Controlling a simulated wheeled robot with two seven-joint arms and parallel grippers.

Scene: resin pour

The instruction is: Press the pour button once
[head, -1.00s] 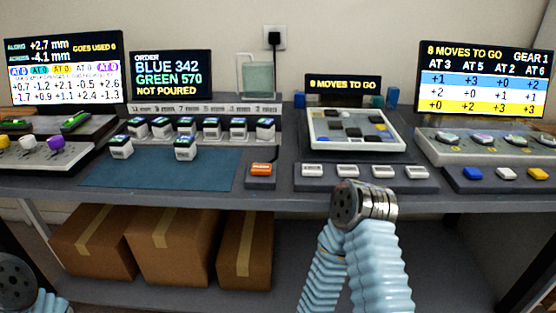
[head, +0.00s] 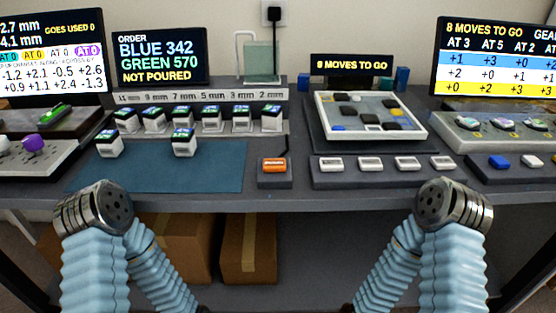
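The orange pour button (head: 274,165) sits on a small dark box near the front edge of the bench, right of the blue mat. A cable runs up from behind the box. Several small white-and-black containers with green-lit tops (head: 183,142) stand in a row and on the mat. Both of my arms show only as bent, pale blue ribbed links with silver joints below the bench front. No gripper fingers are in view, and nothing touches the button.
The blue mat (head: 215,168) is mostly bare. A tray puzzle (head: 408,128) stands right of the button, with several white buttons (head: 370,163) in front. Other screens stand at the left, centre and right. Cardboard boxes (head: 249,248) lie under the bench.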

